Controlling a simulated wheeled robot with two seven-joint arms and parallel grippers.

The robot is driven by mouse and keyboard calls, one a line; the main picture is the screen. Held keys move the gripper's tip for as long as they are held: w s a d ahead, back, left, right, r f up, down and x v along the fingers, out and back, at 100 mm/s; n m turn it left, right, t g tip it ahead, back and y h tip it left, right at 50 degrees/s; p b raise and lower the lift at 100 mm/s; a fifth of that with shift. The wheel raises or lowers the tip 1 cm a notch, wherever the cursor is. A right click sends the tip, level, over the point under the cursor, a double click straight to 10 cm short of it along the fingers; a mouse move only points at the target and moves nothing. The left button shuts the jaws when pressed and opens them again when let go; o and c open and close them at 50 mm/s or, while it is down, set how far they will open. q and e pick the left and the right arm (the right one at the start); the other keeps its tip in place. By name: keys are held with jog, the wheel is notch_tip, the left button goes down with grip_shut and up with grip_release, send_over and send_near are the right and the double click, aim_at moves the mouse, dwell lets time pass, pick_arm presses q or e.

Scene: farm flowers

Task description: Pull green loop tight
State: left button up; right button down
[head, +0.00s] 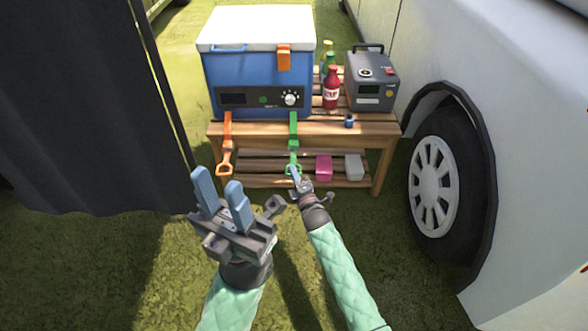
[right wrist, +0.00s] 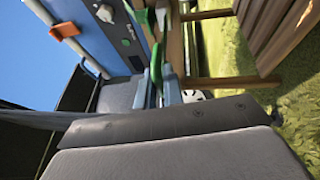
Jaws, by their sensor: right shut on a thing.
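The green strap (head: 293,132) hangs down over the front edge of the bench from the blue cooler (head: 226,77), with a green loop (head: 293,167) at its lower end. My right gripper (head: 296,174) is at that loop and is shut on it. In the right wrist view the green loop (right wrist: 156,62) runs down between the gripper's fingers (right wrist: 158,92). The fingers hide part of the loop in the head view. My left gripper (head: 219,198) is raised, open and empty, to the left of the right one and nearer to me.
An orange strap with a loop (head: 227,153) hangs left of the green one. The wooden bench (head: 350,130) also carries bottles (head: 331,88) and a grey device (head: 373,82). Pink and white boxes (head: 324,166) sit on its lower shelf. A vehicle wheel (head: 435,187) stands right, a dark curtain (head: 75,110) left.

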jog(key=shift+s+a+f, duration=0.1)
jog(key=shift+s+a, duration=0.1)
jog(key=shift+s, duration=0.05)
jog(key=c, duration=1.7)
grip_release()
jog(key=shift+c, duration=0.2)
jog(key=shift+o, duration=1.2)
jog(key=shift+d, duration=0.1)
jog(key=p+v, duration=0.2)
jog(key=v, duration=0.5)
jog(key=shift+s, duration=0.35)
jog(key=shift+d, duration=0.1)
